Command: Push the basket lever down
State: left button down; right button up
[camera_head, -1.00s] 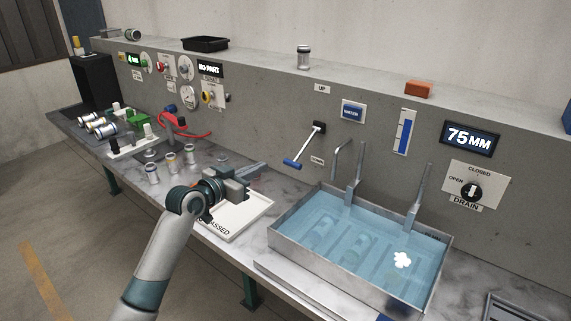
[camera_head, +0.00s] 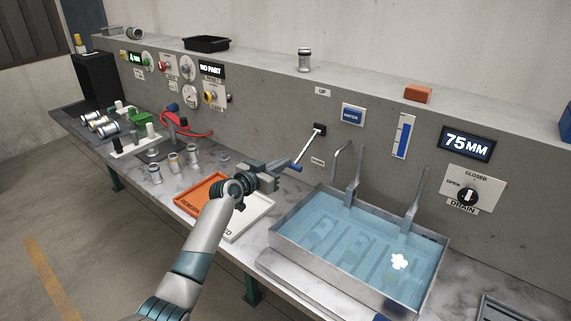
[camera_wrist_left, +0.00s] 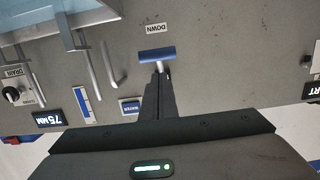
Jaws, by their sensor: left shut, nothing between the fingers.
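The basket lever (camera_head: 309,146) is on the grey panel, a metal rod angled down-left from a black pivot to a blue handle (camera_head: 297,168). The handle also shows in the left wrist view (camera_wrist_left: 157,54), just beyond my fingertips. My left gripper (camera_head: 284,170) is shut and empty, its tips at the handle's left side; I cannot tell whether they touch it. A DOWN label (camera_wrist_left: 158,29) is by the handle in the wrist view, and an UP label (camera_head: 322,91) is above the pivot. The basket is in the water tank (camera_head: 276,243), hung by metal arms. My right gripper is out of view.
An orange tray (camera_head: 205,190) and a white tray (camera_head: 262,208) lie under my left arm. Metal castings (camera_head: 174,160) stand left of them. A bent metal pipe (camera_head: 338,160) stands close right of the lever.

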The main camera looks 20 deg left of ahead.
aim_at(291, 167)
pick_arm(q)
jog(key=shift+w+d+f, duration=0.25)
jog(key=shift+w+f, duration=0.45)
jog(key=shift+f, duration=0.2)
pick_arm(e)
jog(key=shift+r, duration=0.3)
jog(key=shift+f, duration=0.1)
